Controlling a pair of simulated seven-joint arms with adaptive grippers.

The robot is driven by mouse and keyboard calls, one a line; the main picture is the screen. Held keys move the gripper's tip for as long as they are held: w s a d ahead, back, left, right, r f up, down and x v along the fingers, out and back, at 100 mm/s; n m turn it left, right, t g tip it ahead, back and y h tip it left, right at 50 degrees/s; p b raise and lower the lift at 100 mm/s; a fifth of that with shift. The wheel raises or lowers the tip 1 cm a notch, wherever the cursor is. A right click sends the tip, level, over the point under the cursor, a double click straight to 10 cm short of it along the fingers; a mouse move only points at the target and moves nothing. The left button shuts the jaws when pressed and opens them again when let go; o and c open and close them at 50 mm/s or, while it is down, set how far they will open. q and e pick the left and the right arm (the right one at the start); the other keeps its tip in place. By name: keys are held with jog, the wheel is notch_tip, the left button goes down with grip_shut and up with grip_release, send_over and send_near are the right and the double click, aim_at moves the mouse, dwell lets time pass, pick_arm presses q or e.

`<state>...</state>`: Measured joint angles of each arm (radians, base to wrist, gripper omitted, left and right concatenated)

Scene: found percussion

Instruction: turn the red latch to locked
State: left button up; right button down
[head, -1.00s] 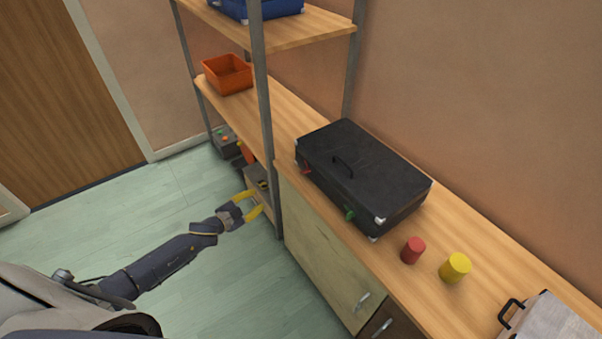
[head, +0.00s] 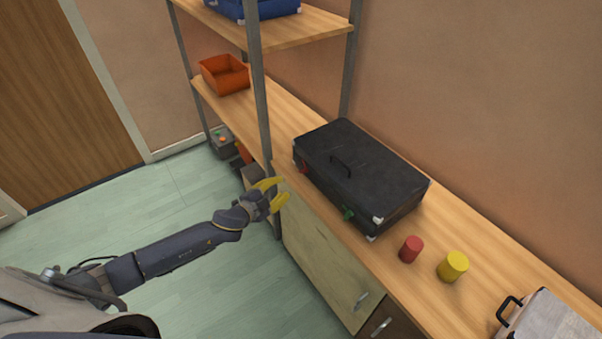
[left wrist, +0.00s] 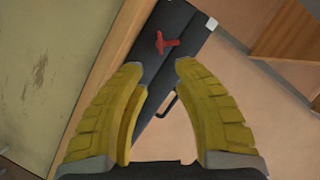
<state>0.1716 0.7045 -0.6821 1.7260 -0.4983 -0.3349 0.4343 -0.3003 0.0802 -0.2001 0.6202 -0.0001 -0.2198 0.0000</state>
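The red latch (head: 304,167) is on the front side of a black case (head: 385,175), near its left end. In the left wrist view the red latch (left wrist: 166,42) looks like a small T and lies beyond my fingertips. A green latch (head: 348,213) is on the same side, near the case's right end. My left gripper (head: 282,189) has yellow fingers, open and empty, in front of the counter edge and to the left of the red latch, apart from it. The open fingers also show in the left wrist view (left wrist: 162,68). My right gripper is not in view.
The case lies on a wooden counter (head: 470,230). A red cylinder (head: 411,249) and a yellow cylinder (head: 453,266) stand to its right, then a grey case (head: 550,320). A metal shelf post (head: 262,100) rises close to my left gripper. An orange bin (head: 225,75) sits on a shelf.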

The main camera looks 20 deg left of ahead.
aim_at(301, 172)
pick_arm(q)
jog(key=x, duration=1.2)
jog(key=shift+w+d, duration=0.1)
jog(key=shift+w, duration=0.1)
jog(key=shift+o, duration=0.2)
grip_shut()
